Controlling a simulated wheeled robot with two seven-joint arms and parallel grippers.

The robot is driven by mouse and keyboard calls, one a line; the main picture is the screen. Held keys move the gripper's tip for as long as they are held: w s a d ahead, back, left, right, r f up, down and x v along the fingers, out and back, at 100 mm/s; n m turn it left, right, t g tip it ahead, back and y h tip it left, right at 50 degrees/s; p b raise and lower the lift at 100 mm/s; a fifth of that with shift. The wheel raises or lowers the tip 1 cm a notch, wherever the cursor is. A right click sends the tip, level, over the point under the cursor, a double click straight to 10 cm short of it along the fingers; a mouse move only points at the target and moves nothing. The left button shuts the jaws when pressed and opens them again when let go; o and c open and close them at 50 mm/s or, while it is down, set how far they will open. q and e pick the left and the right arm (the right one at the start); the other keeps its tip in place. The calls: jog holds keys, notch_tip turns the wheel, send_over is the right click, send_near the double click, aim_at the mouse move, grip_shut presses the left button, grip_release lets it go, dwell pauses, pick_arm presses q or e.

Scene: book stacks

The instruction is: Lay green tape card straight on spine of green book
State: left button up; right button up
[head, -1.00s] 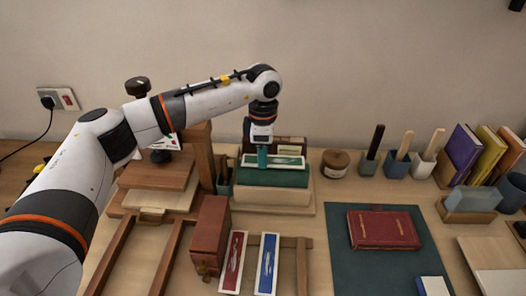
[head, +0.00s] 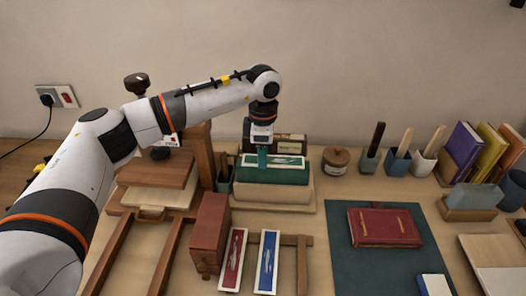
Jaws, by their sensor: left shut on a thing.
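The green book (head: 272,175) lies in a pale wooden holder (head: 275,191) at the middle back, its green spine facing up. The green tape card (head: 286,161), white-edged with a pale figure, lies flat along the top of the spine, looking roughly parallel to it. Whether it touches the spine all along I cannot tell. My left gripper (head: 262,160) points straight down at the card's left part and is shut on it. The fingertips partly cover the card. My right gripper is not in view.
A red card (head: 233,260) and a blue card (head: 267,262) lie in front, beside a reddish wooden block (head: 210,233). A wooden press (head: 160,180) stands left of the holder. A round jar (head: 336,159) is to its right. A red book (head: 384,228) lies on a dark mat (head: 345,270).

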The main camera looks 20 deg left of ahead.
pick_arm(q)
jog(key=shift+f, duration=0.35)
dwell(0.3)
jog(key=o, duration=1)
jog(key=shift+r, duration=0.15)
jog(key=shift+r+p, duration=1.95)
jog(key=shift+r, duration=1.45)
